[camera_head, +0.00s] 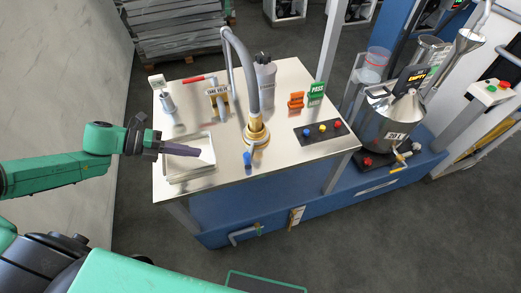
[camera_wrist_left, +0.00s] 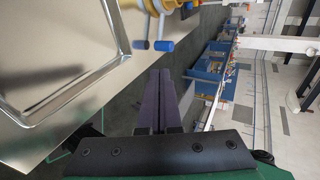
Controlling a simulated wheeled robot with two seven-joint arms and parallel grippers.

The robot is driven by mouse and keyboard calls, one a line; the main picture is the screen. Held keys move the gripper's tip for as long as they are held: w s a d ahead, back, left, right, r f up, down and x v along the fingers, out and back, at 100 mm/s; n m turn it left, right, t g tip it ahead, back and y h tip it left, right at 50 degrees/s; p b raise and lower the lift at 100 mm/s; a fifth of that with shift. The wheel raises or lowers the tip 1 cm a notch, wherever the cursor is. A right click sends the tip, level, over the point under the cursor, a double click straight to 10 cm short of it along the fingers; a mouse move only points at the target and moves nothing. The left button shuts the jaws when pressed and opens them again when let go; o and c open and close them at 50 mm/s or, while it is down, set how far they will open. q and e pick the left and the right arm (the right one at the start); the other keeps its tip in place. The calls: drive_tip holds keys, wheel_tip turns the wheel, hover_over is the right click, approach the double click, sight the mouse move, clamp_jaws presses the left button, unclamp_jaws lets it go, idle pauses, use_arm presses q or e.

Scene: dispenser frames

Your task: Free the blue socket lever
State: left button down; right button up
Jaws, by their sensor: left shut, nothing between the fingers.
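The blue lever (camera_head: 247,160) sits at the front of the brass and white socket base (camera_head: 256,130), from which a grey hose rises, near the table's front edge. In the left wrist view a blue-tipped lever (camera_wrist_left: 163,45) shows at the top, beside the table edge, with part of the brass socket (camera_wrist_left: 158,7) cut off by the frame. My left gripper (camera_head: 199,152) has its purple fingers shut and empty above the shallow metal tray, left of the lever and apart from it. The closed fingers (camera_wrist_left: 161,80) also show in the left wrist view. My right gripper is out of view.
The metal tray (camera_head: 191,178) lies under my left fingers. A button panel (camera_head: 310,141), orange and green signs (camera_head: 316,91) and a grey bottle (camera_head: 265,75) stand around the socket. A steel hopper (camera_head: 388,128) stands right. Bare tabletop lies between tray and socket.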

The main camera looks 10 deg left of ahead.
use_arm(q)
drive_tip(key=b+x, duration=0.1)
drive_tip(key=x, duration=0.1)
drive_tip(key=b+x, duration=0.1)
drive_tip(key=x, duration=0.1)
drive_tip(key=shift+f+b, duration=0.3)
drive_tip(key=shift+f, duration=0.15)
drive_tip(key=w+d+p, duration=0.1)
drive_tip(key=d, duration=0.1)
drive_tip(key=d+f+p, duration=0.1)
drive_tip(key=d, duration=0.1)
drive_tip(key=w+d+p, duration=0.1)
drive_tip(key=d, duration=0.1)
drive_tip(key=shift+w+d+f, duration=0.2)
drive_tip(key=shift+w+f, duration=0.2)
drive_tip(key=shift+w+d+f, duration=0.1)
drive_tip(key=shift+d+f, duration=0.1)
drive_tip(key=shift+d, duration=0.1)
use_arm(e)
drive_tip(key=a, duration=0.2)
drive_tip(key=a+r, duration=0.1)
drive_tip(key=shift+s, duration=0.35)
use_arm(q)
drive_tip(key=shift+a, duration=0.1)
